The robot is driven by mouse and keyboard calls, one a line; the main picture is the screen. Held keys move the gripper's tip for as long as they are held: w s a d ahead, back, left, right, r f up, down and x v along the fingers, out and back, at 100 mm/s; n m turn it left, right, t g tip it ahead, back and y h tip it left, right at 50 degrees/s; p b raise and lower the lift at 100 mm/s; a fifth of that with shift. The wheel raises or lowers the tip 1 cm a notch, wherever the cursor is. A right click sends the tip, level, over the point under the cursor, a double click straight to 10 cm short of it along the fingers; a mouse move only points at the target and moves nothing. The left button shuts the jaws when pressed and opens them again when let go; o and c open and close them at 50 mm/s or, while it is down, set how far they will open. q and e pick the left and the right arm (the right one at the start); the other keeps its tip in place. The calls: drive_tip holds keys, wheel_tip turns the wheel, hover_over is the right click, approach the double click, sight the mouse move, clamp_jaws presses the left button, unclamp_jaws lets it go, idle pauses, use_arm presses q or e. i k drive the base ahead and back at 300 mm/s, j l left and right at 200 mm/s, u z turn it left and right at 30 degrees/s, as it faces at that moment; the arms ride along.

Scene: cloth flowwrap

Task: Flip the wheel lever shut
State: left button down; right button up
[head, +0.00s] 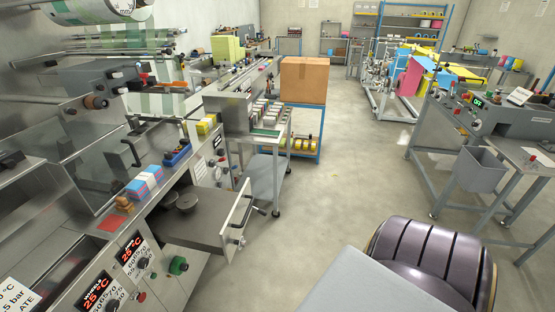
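An open drawer-like compartment (205,232) sticks out from the front of the grey wrapping machine, with two dark round wheel-like discs (187,202) at its inner end. A pale front plate (238,222) stands at its outer end. A small lever with a dark handle (260,211) sticks out to the right of this plate, and a small knob (241,241) sits lower on it. I cannot tell for certain which part is the wheel lever or how it is set. Neither of my grippers is in view.
A cardboard box (304,80) stands behind on a blue rack. A grey bin (480,169) hangs from the right-hand machine. The middle floor (335,165) is clear.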

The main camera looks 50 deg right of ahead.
sight(260, 210)
drive_tip(key=i+z, duration=0.25)
drive_tip(key=z, duration=0.25)
drive_tip(key=i+j+z, duration=0.1)
drive_tip(key=i+z, duration=0.2)
drive_tip(key=z, duration=0.2)
drive_tip(key=i+j+z, duration=0.2)
drive_tip(key=z, duration=0.3)
drive_tip(key=i+j+z, duration=0.25)
drive_tip(key=z, duration=0.25)
